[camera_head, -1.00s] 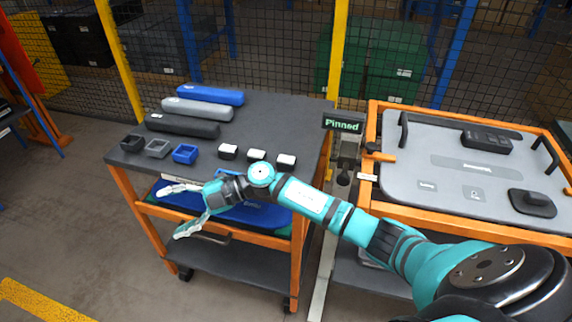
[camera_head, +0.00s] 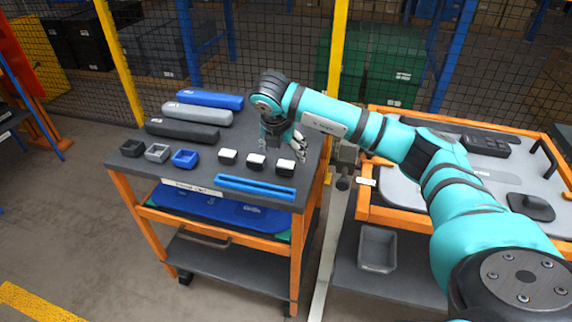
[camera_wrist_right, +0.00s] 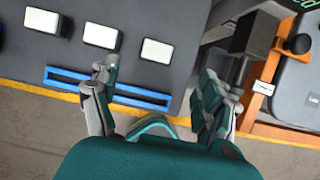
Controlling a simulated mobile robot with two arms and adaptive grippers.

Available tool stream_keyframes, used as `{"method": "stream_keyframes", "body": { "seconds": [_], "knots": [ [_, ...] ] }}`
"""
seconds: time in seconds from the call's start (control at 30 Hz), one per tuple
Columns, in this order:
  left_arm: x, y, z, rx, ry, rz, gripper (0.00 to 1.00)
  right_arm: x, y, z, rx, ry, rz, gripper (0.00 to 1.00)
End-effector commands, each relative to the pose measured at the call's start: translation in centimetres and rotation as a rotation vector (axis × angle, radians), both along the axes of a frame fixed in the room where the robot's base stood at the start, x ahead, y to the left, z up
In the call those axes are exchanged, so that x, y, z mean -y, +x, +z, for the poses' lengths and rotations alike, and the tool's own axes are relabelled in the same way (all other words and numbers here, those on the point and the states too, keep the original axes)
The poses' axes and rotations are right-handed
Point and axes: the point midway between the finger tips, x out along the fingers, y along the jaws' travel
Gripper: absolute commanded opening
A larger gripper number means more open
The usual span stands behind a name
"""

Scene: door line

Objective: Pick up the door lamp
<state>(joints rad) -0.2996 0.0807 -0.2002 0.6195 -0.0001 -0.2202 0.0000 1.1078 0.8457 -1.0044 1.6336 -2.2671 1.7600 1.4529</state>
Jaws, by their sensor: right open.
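Three small black blocks with white tops stand in a row on the dark cart top; they look like the door lamps: a left one (camera_head: 228,157), a middle one (camera_head: 256,160) and a right one (camera_head: 285,166). In the wrist view the right lamp (camera_wrist_right: 156,50) lies ahead of the opening between my fingers, apart from them. My left gripper is out of view.
A blue slotted rail (camera_head: 255,189) lies along the cart's front edge. Black, grey and blue small bins (camera_head: 157,151) and long bars (camera_head: 197,112) are at the left. An orange-framed cart with a grey panel (camera_head: 398,183) stands right, behind my arm.

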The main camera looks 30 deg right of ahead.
Motion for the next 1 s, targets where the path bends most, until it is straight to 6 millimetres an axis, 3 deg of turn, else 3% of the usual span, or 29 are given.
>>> {"method": "stream_keyframes", "body": {
  "seconds": [0.2, 0.47, 0.7, 1.0],
  "knots": [
    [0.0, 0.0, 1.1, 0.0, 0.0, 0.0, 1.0, 1.0, 0.9, -3.3, -0.003, 0.002, 0.002, 0.79],
    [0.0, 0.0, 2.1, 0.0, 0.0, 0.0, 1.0, 1.6, 1.6, -4.9, -0.003, 0.001, 0.001, 0.79],
    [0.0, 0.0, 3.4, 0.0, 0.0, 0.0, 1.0, 2.5, 2.8, -8.1, -0.002, 0.002, 0.001, 0.79],
    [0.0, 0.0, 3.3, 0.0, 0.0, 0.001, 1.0, 2.7, 3.0, -8.8, 0.001, 0.003, 0.002, 0.79]
  ]
}}
